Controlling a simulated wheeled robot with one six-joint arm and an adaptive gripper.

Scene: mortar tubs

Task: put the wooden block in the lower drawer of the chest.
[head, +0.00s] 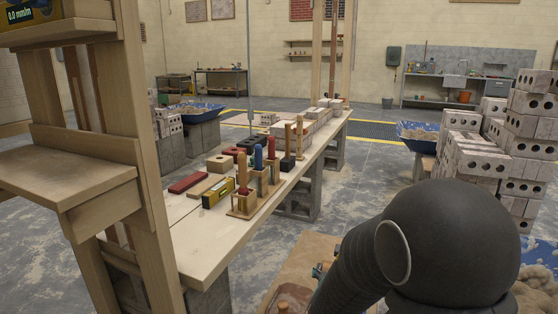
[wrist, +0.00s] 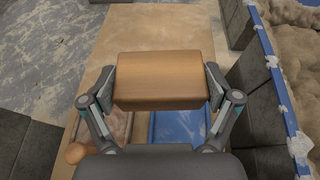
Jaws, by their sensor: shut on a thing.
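In the wrist view, the wooden block (wrist: 160,72) is a plain orange-brown box. My gripper (wrist: 161,85) is shut on it, one finger at each short end. The block is level across the jaws and hides what lies straight under it. Below it, to either side, I see a reddish-brown part (wrist: 118,128) and a flat blue surface (wrist: 180,128). A round wooden knob (wrist: 75,153) shows at the lower left. I cannot tell which of these parts belong to the chest, or whether the lower drawer is open. In the head view my arm hides most of this area.
A tan board (wrist: 150,24) lies beyond the block. A blue tub (wrist: 275,70) of mortar and grey blocks (wrist: 237,20) stand at the right. In the head view, a long bench (head: 205,245) with tools stands left, and stacked bricks (head: 465,160) stand right.

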